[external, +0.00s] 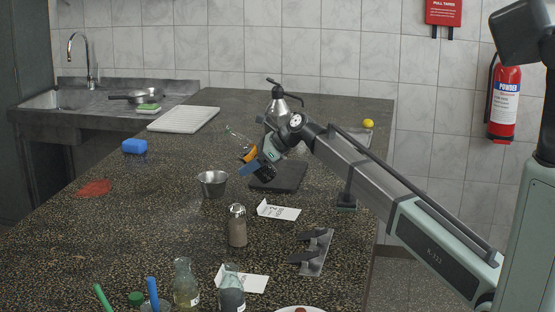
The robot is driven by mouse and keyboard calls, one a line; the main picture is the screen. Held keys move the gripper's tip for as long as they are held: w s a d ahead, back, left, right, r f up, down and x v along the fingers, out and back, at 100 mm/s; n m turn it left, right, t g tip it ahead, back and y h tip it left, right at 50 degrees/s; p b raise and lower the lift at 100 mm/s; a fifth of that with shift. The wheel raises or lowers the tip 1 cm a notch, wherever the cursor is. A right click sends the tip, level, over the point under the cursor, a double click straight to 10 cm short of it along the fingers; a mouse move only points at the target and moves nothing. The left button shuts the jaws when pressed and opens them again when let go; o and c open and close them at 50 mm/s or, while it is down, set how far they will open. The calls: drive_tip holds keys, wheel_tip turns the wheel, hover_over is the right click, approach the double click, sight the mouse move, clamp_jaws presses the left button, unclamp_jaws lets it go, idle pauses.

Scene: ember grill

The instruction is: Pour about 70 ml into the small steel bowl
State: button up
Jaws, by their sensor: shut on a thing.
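The small steel bowl (212,187) stands upright on the dark speckled counter, left of my gripper. My gripper (256,162) is shut on a clear bottle (239,142) with orange or amber contents or label. The bottle is tilted, its narrow end up and to the left, and it is held above the counter, up and to the right of the bowl. I see no stream between bottle and bowl. The bowl's inside is too small to tell its level. The gripper partly hides the bottle's lower end.
A dark board (279,178) and a steel kettle (282,104) lie behind and near my gripper. A brown-filled shaker (237,228), folded white cards (278,211) and a dark metal rack (314,252) stand nearer. Bottles (186,284) line the front. Counter left of the bowl is mostly clear.

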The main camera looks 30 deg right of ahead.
sight(263, 170)
drive_tip(key=d+f+g+h, duration=0.1)
drive_tip(key=h, duration=0.1)
drive_tip(key=s+d+f+g+h, duration=0.1)
drive_tip(key=d+h, duration=0.1)
drive_tip(key=shift+s+n, duration=0.1)
drive_tip(key=shift+n, duration=0.2)
drive_tip(key=shift+s+d+f+g+h, duration=0.1)
drive_tip(key=shift+d+f+g+h, duration=0.25)
drive_tip(key=shift+f+h, duration=0.4)
drive_tip(key=shift+a+f+g+h, duration=0.3)
drive_tip(key=shift+f+g+h, duration=0.05)
drive_tip(key=shift+h, duration=0.5)
drive_tip(key=shift+r+n+g+h+p, duration=0.35)
drive_tip(key=shift+r+h, duration=0.25)
drive_tip(key=shift+r, duration=0.2)
drive_tip(key=shift+d+r, duration=0.15)
drive_tip(key=shift+d, duration=0.15)
drive_tip(key=shift+r+h+p, duration=0.2)
drive_tip(key=shift+h+p, duration=0.1)
drive_tip(key=shift+p, duration=0.45)
idle(0.8)
drive_tip(key=shift+s+f+y, duration=0.2)
drive_tip(key=shift+f+y, duration=0.6)
drive_tip(key=shift+f, duration=0.4)
drive_tip(key=shift+s+d+r+t+y, duration=0.1)
drive_tip(key=shift+d+r+t+y, duration=0.2)
drive_tip(key=shift+r+t+y, duration=0.45)
drive_tip(key=shift+w+a+y, duration=0.2)
drive_tip(key=shift+y, duration=0.15)
